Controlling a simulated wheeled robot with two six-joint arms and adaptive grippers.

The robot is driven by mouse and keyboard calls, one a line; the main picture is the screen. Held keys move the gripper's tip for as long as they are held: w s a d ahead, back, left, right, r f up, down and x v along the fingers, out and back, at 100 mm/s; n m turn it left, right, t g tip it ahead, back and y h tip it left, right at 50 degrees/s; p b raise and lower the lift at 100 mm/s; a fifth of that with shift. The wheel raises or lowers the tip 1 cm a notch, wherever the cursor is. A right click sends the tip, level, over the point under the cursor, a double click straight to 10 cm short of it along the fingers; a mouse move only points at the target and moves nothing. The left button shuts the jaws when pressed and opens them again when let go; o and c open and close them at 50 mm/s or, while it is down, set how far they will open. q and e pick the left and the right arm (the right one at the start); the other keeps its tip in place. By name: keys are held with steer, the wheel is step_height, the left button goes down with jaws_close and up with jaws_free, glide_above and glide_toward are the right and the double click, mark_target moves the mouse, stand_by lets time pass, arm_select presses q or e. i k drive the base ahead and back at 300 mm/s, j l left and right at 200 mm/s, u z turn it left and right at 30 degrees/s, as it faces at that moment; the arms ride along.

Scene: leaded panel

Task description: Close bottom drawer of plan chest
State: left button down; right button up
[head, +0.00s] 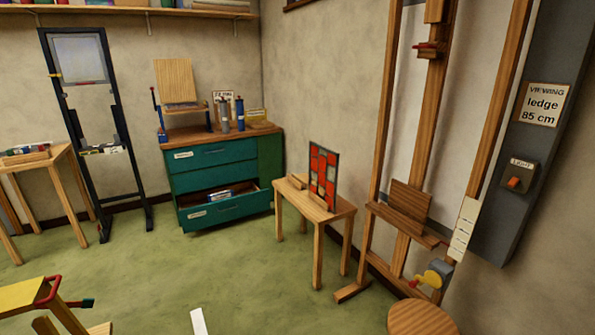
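The plan chest (263,160) is green with a wooden top and stands against the back wall near the corner. Its bottom drawer (226,211) is pulled out toward me, and a small stack of items (219,194) shows inside. The drawer front has a pale label and a dark handle. The top drawer (213,155) and the middle drawer (214,177) look shut. Neither of my grippers is in view.
A small wooden table (333,210) bearing a red leaded panel (323,177) stands just right of the chest. A tall easel (412,200) is at right, a black frame stand (143,175) at left. A yellow-topped stool (25,295) is front left. Green floor before the drawer is clear.

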mark_target(195, 212)
steer(key=i+j+u, duration=0.1)
steer(key=i+u, duration=0.25)
steer(key=i, duration=0.2)
steer(key=i+u, duration=0.4)
steer(key=i, duration=0.15)
steer(key=i+l+u, duration=0.2)
steer(key=i+u, duration=0.15)
steer(key=i, duration=0.15)
steer(key=i+j+z, duration=0.15)
steer(key=i, duration=0.35)
steer(key=i+z, duration=0.2)
steer(key=i, duration=0.35)
steer(key=i+j+z, duration=0.15)
steer(key=i+j, duration=0.15)
steer(key=i, duration=0.2)
steer(key=i+j+z, duration=0.15)
steer(key=i, duration=0.3)
steer(key=i+j+z, duration=1)
steer(key=j, duration=0.15)
